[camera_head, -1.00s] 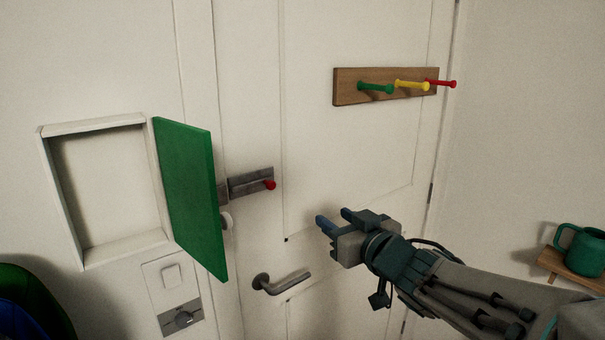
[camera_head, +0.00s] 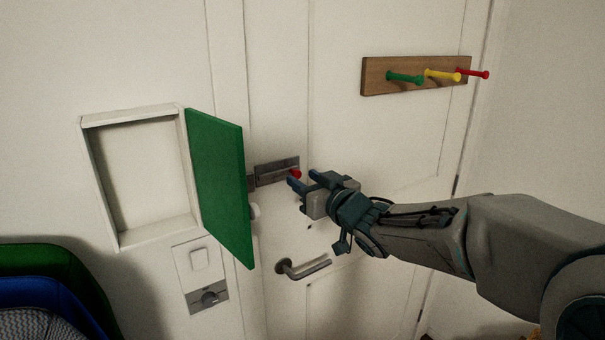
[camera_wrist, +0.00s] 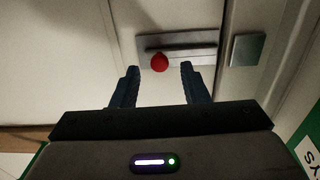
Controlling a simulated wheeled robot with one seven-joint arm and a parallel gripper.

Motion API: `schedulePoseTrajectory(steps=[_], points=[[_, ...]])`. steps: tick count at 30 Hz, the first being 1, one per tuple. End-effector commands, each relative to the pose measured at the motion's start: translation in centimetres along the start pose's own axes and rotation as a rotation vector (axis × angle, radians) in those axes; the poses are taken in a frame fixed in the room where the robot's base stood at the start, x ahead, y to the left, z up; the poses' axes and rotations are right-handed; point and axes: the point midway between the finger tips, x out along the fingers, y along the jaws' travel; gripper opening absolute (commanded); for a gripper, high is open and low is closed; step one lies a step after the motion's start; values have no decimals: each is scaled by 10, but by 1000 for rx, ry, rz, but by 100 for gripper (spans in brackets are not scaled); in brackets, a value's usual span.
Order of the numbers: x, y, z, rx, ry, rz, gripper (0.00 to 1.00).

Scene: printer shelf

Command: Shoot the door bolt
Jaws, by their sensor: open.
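The door bolt (camera_head: 276,172) is a grey metal plate with a slot, fixed to the white door, with a red knob (camera_head: 296,174) at its right end in the head view. In the wrist view the bolt plate (camera_wrist: 205,42) lies ahead and the red knob (camera_wrist: 159,62) shows between and just beyond my two blue fingertips. My gripper (camera_head: 304,179) is open and empty, close to the knob; I cannot tell whether a finger touches it. A separate square metal keeper (camera_wrist: 247,49) sits to the right of the plate in the wrist view.
An open green cabinet door (camera_head: 220,187) juts out left of the bolt, beside a white wall recess (camera_head: 145,180). A door handle (camera_head: 303,268) is below. A wooden peg rail (camera_head: 417,74) is above right. A switch panel (camera_head: 201,277) is lower left.

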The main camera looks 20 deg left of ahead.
Motion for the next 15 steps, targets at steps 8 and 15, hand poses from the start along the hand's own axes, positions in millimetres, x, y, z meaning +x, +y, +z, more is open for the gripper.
schedulePoseTrajectory(steps=[8, 15], points=[[23, 0, 0, 1, 0, 1, 41], [25, 0, 0, -1, 1, 1, 41]])
